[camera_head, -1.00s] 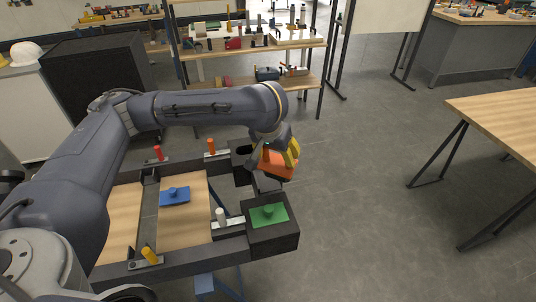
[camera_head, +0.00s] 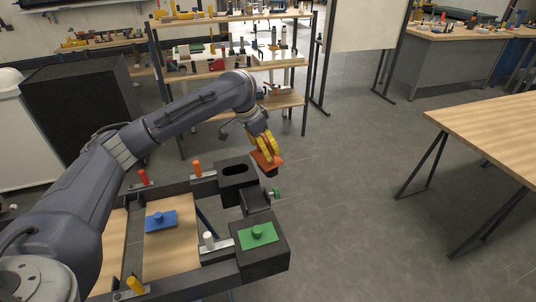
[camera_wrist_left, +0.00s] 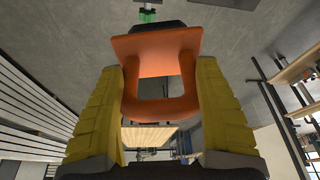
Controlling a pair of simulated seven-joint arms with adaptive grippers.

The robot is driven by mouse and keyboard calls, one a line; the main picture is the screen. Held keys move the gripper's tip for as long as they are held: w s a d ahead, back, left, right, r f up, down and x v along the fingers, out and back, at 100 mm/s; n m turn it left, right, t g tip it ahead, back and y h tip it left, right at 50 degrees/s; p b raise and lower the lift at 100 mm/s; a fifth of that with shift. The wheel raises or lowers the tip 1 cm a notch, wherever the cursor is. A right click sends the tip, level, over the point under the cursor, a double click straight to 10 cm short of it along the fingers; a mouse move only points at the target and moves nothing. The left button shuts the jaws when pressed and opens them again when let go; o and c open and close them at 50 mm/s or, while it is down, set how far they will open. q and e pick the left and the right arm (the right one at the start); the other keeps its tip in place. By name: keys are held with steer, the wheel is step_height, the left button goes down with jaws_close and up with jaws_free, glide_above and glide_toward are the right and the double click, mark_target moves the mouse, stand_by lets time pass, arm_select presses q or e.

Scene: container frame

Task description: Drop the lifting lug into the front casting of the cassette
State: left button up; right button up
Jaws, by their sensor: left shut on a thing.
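My left gripper (camera_head: 264,143), with yellow fingers, is shut on the orange lifting lug (camera_head: 268,161). The lug has an orange plate and a dark lower end, and hangs in the air to the right of the black casting with an open oval hole (camera_head: 238,170). In the left wrist view the lug's orange loop (camera_wrist_left: 158,65) sits between the yellow fingers (camera_wrist_left: 160,110). The black cassette frame (camera_head: 185,285) has a nearer corner casting (camera_head: 262,262) topped by a green plate (camera_head: 260,236). I cannot tell which casting is called front. My right gripper is not in view.
A blue plate with a knob (camera_head: 160,221) lies on the wood inside the frame. Red (camera_head: 143,177), orange (camera_head: 197,168), white (camera_head: 208,240) and yellow (camera_head: 135,285) pegs stand along it. A green knob (camera_head: 277,193) sticks out between the castings.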

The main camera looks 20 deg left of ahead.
arm_select(q)
steer(key=w+a+f+m+g, duration=0.2)
steer(key=w+a+m+g, duration=0.1)
steer(key=a+m, duration=0.6)
steer(key=w+a+f+m+g, duration=0.1)
steer(key=w+a+m+g, duration=0.15)
steer(key=a+m, duration=0.6)
step_height(320, 180, down, 6)
steer(key=d+m, duration=0.2)
steer(key=m, duration=0.1)
steer(key=shift+f, duration=0.15)
stand_by(0.5)
steer(key=shift+w+f+t+y, duration=0.1)
steer(key=shift+f+t+y, duration=0.2)
steer(key=shift+f, duration=1.6)
stand_by(3.1)
